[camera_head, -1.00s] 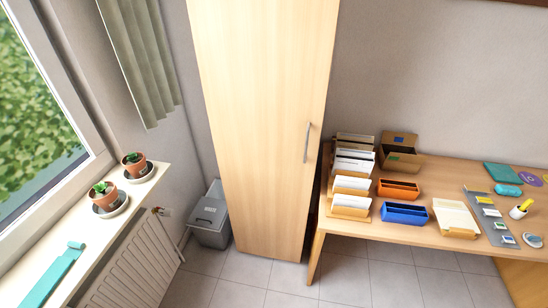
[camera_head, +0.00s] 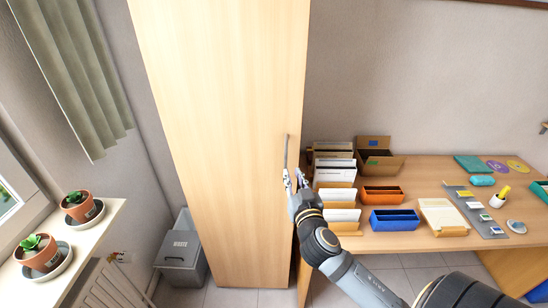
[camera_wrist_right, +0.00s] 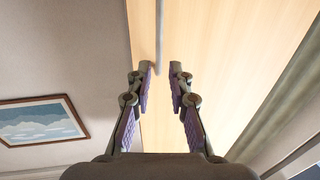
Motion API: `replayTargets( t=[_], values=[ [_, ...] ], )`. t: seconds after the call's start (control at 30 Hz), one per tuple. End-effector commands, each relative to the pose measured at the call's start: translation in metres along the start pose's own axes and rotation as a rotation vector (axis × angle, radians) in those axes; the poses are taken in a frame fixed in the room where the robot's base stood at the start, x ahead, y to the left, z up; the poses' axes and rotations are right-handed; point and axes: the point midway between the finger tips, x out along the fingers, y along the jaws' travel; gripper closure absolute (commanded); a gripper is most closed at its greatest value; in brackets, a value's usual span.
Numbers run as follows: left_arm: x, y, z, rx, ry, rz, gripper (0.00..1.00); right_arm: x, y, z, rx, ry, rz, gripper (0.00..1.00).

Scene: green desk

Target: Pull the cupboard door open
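The tall pale wood cupboard door (camera_head: 222,130) is shut in the head view. Its thin grey vertical handle (camera_head: 286,152) is near the door's right edge. My right gripper (camera_head: 294,178) is at the handle's lower end, its fingers apart and empty. In the right wrist view, the open right gripper (camera_wrist_right: 160,68) faces the door (camera_wrist_right: 215,50), and the handle's end (camera_wrist_right: 159,40) shows in line with the gap between the fingertips. I cannot tell whether the fingers touch the handle. My left gripper is out of view.
A desk (camera_head: 435,178) with file holders, an orange box (camera_head: 381,195) and a blue box (camera_head: 394,220) stands right of the cupboard, close to my right arm. A grey bin (camera_head: 181,250) is at its left. Potted plants stand on the windowsill (camera_head: 100,222).

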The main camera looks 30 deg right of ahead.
Motion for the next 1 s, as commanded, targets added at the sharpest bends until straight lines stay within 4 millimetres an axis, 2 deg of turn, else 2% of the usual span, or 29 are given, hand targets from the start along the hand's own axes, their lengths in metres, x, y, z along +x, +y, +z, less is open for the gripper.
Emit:
replayTargets(
  t=[0.17,0.4,0.6,0.97,1.0],
  values=[
    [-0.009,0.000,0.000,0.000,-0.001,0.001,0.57,0.018,0.000,-0.003,0.000,0.001,0.001,0.80],
    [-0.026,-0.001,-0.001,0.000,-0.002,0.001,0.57,0.070,0.000,-0.004,0.000,-0.001,0.001,0.80],
    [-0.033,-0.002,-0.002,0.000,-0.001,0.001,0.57,0.098,0.000,-0.001,-0.001,-0.003,0.000,0.80],
    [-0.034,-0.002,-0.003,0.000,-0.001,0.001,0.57,0.105,-0.001,0.002,-0.002,-0.003,-0.002,0.80],
    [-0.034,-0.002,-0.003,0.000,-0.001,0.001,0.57,0.105,-0.001,0.002,-0.002,-0.003,-0.002,0.86]
  ],
)
